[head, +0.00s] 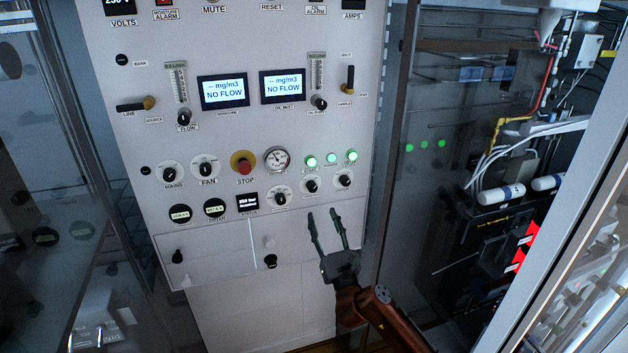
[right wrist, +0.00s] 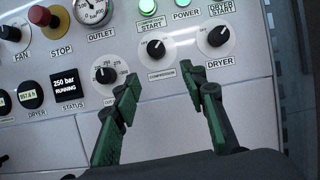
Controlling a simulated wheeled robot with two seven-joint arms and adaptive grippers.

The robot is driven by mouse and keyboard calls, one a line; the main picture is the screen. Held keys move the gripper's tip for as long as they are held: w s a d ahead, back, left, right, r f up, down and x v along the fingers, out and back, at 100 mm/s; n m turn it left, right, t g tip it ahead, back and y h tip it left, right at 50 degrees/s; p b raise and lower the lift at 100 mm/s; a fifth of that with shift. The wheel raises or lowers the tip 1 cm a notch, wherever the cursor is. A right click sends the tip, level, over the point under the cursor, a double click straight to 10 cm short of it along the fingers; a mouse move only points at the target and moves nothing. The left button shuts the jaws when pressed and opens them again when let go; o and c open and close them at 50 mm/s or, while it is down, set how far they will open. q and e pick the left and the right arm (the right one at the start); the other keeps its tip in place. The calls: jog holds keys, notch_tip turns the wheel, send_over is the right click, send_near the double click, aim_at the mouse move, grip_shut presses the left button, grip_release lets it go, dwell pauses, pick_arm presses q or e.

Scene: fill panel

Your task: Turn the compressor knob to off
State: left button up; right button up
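The compressor knob (head: 311,185) is a small black knob on a round white plate, low on the white panel. In the right wrist view the compressor knob (right wrist: 156,48) sits above its label, just beyond the fingertips, with a small white mark towards its upper right. My right gripper (head: 322,214) is open and empty, below the knob in the head view and apart from it. In the right wrist view the green fingers of the right gripper (right wrist: 164,82) are spread wide, with bare panel between them. My left gripper is not in view.
The dryer knob (right wrist: 218,36) is close on the right, and a pressure selector knob (right wrist: 104,74) is close on the left. Lit green buttons (head: 310,162) are above. The status display (right wrist: 67,87) reads 250 bar, running. A red stop button (head: 244,166) is further left.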

aim_at(313, 191)
jog(key=x, duration=0.5)
jog(key=r+x, duration=0.1)
jog(key=x, duration=0.2)
jog(key=shift+a+r, duration=0.2)
jog(key=shift+a, duration=0.05)
jog(key=shift+c, duration=0.7)
grip_shut()
